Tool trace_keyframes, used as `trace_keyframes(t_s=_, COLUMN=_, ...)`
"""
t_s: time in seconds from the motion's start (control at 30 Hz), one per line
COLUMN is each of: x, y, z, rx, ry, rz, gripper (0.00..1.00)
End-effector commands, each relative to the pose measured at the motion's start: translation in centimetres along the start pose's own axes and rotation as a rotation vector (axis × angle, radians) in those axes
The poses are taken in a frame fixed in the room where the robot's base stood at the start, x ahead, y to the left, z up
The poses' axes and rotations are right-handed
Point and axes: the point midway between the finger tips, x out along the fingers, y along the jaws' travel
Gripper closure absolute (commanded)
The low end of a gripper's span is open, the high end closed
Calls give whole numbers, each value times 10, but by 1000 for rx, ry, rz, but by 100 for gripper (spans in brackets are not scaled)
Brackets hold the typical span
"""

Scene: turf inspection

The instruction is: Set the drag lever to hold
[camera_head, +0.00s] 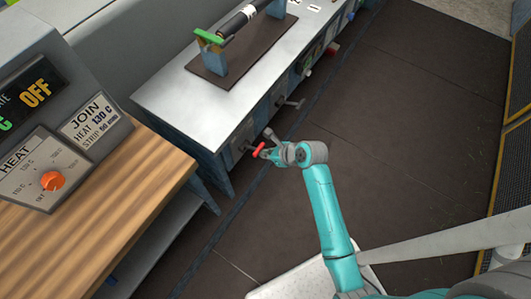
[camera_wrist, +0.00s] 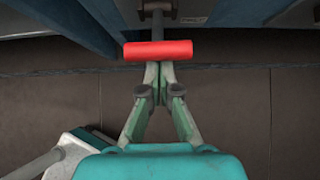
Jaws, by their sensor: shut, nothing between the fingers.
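A red bar-shaped handle (camera_head: 258,149) sits on the end of a grey shaft at the front of the metal-topped bench. It also shows crosswise in the wrist view (camera_wrist: 158,50). I cannot read a label that tells whether this is the drag lever. My gripper (camera_head: 268,153) is at the red handle from the aisle side. In the wrist view my gripper (camera_wrist: 158,68) is shut and empty, its tips together right by the handle's near side. Whether they touch it I cannot tell. A grey lever (camera_head: 294,103) stands out farther along the bench front.
The bench top (camera_head: 165,97) carries a dark board with a roller (camera_head: 245,18) on blue supports. More small controls line the bench front. A wooden counter (camera_head: 150,170) with a HEAT dial panel (camera_head: 40,175) stands at left. Dark floor (camera_head: 400,110) is open at right, bounded by a yellow-edged mesh panel.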

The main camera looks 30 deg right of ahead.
Motion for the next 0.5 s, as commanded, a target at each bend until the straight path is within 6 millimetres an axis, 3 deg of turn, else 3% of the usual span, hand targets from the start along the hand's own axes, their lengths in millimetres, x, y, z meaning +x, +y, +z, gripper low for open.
trace_keyframes(t_s=0.2, x=13, y=-2, z=-30, rx=5, ry=16, rz=7, gripper=100)
trace_keyframes(t_s=0.5, x=-33, y=-2, z=-25, rx=4, ry=16, rz=5, gripper=100)
